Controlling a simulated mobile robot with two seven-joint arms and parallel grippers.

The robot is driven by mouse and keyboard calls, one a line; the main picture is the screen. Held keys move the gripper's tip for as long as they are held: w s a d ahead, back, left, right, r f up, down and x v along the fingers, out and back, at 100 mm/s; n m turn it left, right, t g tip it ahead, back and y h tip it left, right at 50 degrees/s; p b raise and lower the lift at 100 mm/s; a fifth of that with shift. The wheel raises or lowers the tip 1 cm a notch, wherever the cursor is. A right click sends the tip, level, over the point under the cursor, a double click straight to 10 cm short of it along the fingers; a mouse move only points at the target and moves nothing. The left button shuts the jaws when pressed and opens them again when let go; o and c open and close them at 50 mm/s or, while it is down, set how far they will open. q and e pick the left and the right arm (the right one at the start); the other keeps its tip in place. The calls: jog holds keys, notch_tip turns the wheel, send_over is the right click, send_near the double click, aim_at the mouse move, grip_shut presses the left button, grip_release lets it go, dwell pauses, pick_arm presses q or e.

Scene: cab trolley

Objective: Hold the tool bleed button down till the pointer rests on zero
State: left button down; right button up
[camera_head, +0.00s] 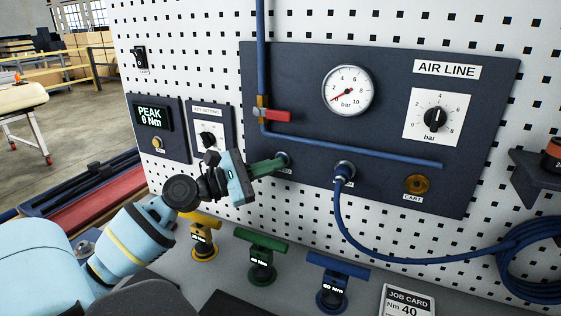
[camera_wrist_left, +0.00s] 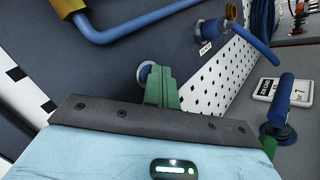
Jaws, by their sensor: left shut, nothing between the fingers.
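The bleed button (camera_head: 284,158) sits low on the dark air line panel, a small metal-ringed fitting with a label below it. My left gripper (camera_head: 276,163) has its green fingers shut and empty, with the tips at the button and partly covering it. In the left wrist view the closed fingers (camera_wrist_left: 153,72) overlap the metal ring (camera_wrist_left: 143,74); whether the button is pressed in I cannot tell. The round gauge (camera_head: 348,90) has a red pointer aimed lower left, at or very near zero. My right gripper is not in view.
A red-handled valve (camera_head: 277,115) and blue pipe run above the button. A blue hose (camera_head: 349,219) plugs in to its right. Yellow, green (camera_head: 261,258) and blue (camera_head: 332,286) tools stand on the bench below, beside a job card (camera_head: 407,301). A regulator knob (camera_head: 435,119) is at right.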

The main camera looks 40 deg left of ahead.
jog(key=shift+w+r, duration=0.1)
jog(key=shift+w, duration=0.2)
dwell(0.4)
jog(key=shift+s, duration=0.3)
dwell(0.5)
